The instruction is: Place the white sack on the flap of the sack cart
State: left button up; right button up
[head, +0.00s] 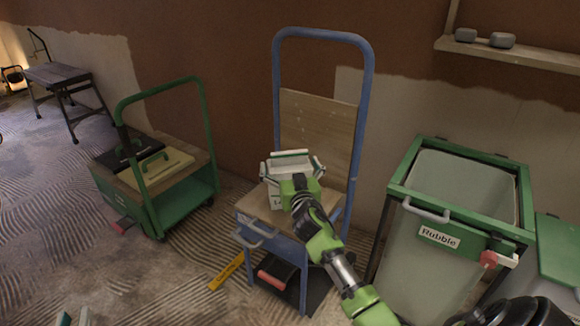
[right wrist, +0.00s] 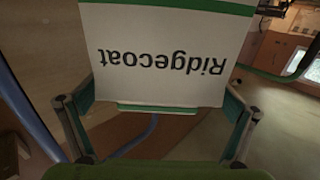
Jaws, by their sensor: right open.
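The white sack (head: 284,173) with green bands stands on the wooden flap (head: 252,204) of the blue sack cart (head: 369,90), close to its wooden back board. Whether the sack's base rests fully on the flap is partly hidden by my arm. My right gripper (head: 293,167) is at the sack, its fingers apart on either side. In the right wrist view the sack (right wrist: 165,50) shows its upside-down "Ridgecoat" print beyond the open fingers (right wrist: 155,112), with gaps at both sides.
A green trolley (head: 190,195) carrying cases stands left, a grey "Rubble" bin (head: 425,265) in a green frame right. A yellow tool (head: 226,272) and a dark pan with a red handle (head: 271,279) lie by the cart's foot. A shelf (head: 510,55) hangs upper right.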

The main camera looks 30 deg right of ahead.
jog(key=p+v, duration=0.2)
jog(key=v, duration=1)
pick_arm(q)
jog(key=s+a+f+g+y, duration=0.1)
jog(key=s+f+g, duration=0.3)
jog(key=f, duration=0.6)
jog(key=shift+a+g+y, duration=0.4)
jog(key=shift+a+g, duration=0.3)
pick_arm(e)
jog(key=s+a+f+n+g+y, duration=0.2)
jog(key=s+a+f+n+y, duration=0.1)
jog(key=s+a, duration=0.5)
jog(key=s+a+f+n+g+y, duration=0.3)
jog(key=s+a+y, duration=0.3)
jog(key=a, duration=0.9)
jog(key=s+n, duration=0.1)
jog(key=s, duration=0.1)
jog(key=shift+s+a, duration=0.25)
jog(key=shift+s, duration=0.1)
jog(key=shift+f, duration=0.2)
